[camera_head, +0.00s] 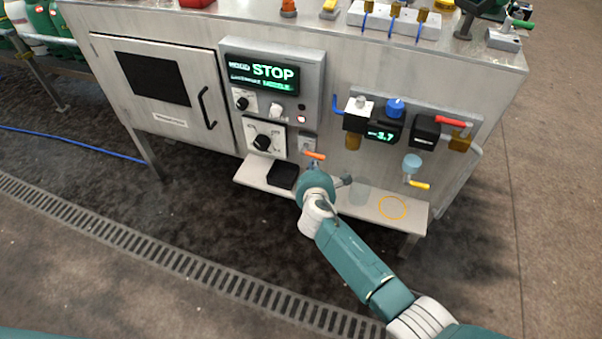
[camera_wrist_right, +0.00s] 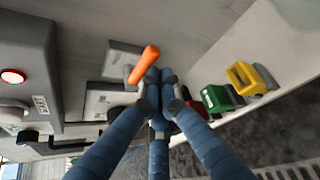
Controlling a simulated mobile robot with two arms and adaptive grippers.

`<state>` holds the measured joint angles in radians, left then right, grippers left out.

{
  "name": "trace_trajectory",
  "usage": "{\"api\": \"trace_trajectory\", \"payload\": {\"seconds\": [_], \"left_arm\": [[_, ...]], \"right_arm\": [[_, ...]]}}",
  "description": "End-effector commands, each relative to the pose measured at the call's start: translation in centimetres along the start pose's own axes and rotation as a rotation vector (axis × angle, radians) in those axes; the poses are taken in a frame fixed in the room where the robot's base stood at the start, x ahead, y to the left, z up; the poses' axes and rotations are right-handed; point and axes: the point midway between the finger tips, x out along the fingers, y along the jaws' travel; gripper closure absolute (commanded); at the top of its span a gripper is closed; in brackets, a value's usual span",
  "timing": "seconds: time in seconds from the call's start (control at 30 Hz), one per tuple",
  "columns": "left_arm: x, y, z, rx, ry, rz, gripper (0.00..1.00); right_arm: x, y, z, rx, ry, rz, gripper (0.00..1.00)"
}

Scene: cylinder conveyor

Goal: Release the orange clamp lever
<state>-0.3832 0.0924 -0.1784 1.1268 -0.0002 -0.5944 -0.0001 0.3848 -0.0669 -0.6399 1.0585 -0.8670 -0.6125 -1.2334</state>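The orange clamp lever (camera_head: 314,155) sticks out from the front of the steel cabinet, below the control panel. In the right wrist view the orange lever (camera_wrist_right: 145,63) slants just beside my fingertips. My right gripper (camera_head: 315,168) is right below the lever in the head view. In the right wrist view its blue fingers (camera_wrist_right: 160,88) come together at the tips, with nothing visible between them. The lever's lower end is close to the tips; I cannot tell whether they touch. The lever's mount is partly hidden by my fingers. My left gripper is out of view.
A shelf (camera_head: 250,174) below holds a black pad (camera_head: 283,176), a clear cylinder (camera_head: 358,193) and a yellow ring mark (camera_head: 379,207). The STOP panel (camera_head: 313,75) is above left. Valves with a red handle (camera_head: 454,122) and a yellow handle (camera_head: 418,184) are at right.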

Motion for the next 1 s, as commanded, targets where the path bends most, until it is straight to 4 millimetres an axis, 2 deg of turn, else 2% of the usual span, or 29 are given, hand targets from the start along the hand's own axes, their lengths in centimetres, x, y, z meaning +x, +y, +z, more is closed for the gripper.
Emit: {"api": "trace_trajectory", "payload": {"seconds": [0.43,0.63,0.77,1.0], "left_arm": [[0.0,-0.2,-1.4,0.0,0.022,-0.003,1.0],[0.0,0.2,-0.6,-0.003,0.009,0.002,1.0],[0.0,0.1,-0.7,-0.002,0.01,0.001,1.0],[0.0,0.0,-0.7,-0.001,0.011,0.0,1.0]], "right_arm": [[0.1,0.2,0.2,0.0,-0.002,0.002,1.0],[-0.2,0.2,0.2,0.0,-0.002,0.002,1.0],[-1.5,0.1,0.1,0.0,-0.002,0.003,1.0],[-5.5,0.1,0.1,0.002,-0.001,0.002,1.0]]}}
